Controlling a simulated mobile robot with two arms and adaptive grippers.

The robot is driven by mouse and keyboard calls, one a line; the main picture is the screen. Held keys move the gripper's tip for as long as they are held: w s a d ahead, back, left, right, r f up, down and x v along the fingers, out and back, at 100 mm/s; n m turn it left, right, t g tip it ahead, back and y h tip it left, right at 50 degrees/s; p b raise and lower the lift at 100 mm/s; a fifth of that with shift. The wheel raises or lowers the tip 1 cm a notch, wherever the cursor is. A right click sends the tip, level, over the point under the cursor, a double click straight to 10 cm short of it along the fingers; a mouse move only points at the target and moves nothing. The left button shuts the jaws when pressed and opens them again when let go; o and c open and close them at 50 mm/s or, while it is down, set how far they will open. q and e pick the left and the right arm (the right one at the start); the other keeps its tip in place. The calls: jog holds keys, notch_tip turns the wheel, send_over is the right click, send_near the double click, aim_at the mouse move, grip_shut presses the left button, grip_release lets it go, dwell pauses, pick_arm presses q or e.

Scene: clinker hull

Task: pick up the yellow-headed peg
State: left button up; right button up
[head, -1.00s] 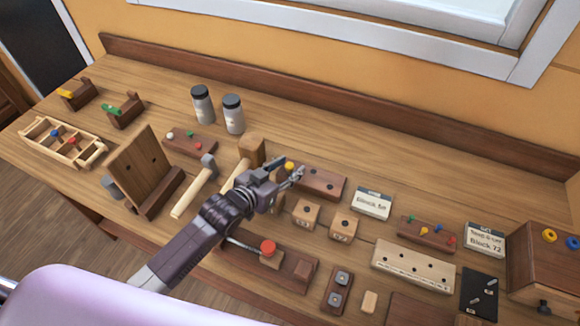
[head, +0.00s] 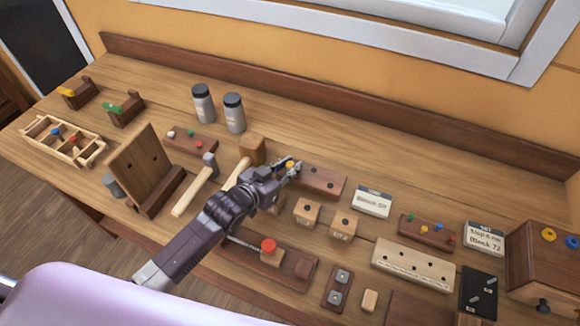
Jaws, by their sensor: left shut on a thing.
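The yellow-headed peg (head: 290,164) shows its yellow head at the left end of a dark wooden block with holes (head: 325,181). My left gripper (head: 291,168) is shut on the peg, with its fingers around the yellow head. The peg's shaft is hidden by the fingers, so I cannot tell whether it sits in the block. My right gripper is not in view.
Two small drilled cubes (head: 307,212) and a label card (head: 372,202) are to the right. Two grey jars (head: 234,113) stand behind.

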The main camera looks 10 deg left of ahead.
aim_at(290, 164)
pick_arm(q)
notch_tip(290, 164, up, 20)
jog(key=b, duration=0.1)
jog(key=shift+b, duration=0.3)
